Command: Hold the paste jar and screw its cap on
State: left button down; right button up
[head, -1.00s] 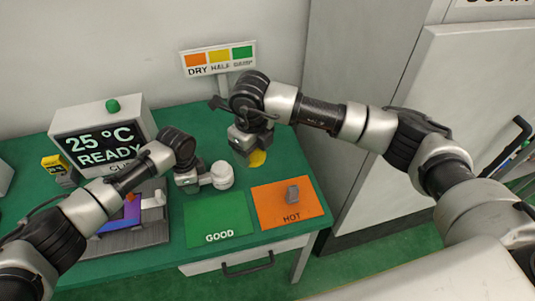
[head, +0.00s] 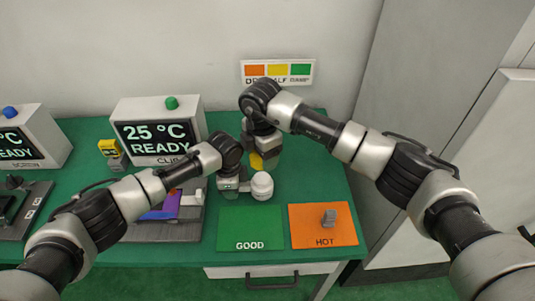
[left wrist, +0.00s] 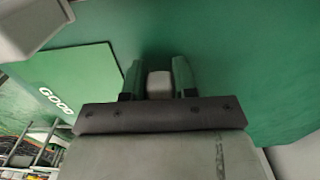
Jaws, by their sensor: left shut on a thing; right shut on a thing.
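My left gripper (head: 240,187) is low over the table, behind the green GOOD mat. It is shut on a white, round-topped thing, apparently the paste jar (head: 262,187), which stands upright. In the left wrist view a pale piece, apparently part of the jar (left wrist: 160,84), sits between the two fingers. My right gripper (head: 260,153) points down just behind the jar. It is shut on a yellow thing, apparently the cap (head: 256,161), partly hidden by the gripper. The cap shows behind the jar, apart from it in the picture; the height between them is unclear.
A display box reading 25 °C READY (head: 158,134) and a grey fixture (head: 165,228) stand at left. A colour sign (head: 278,71) is behind.

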aim_at(263, 178)
dwell(0.3)
jog(key=shift+f, duration=2.9)
jog(key=shift+f, duration=1.05)
jog(key=o, duration=0.9)
jog(key=shift+o, duration=0.2)
notch_tip(263, 178, up, 12)
jog(key=shift+f, duration=0.1)
jog(key=shift+o, duration=0.2)
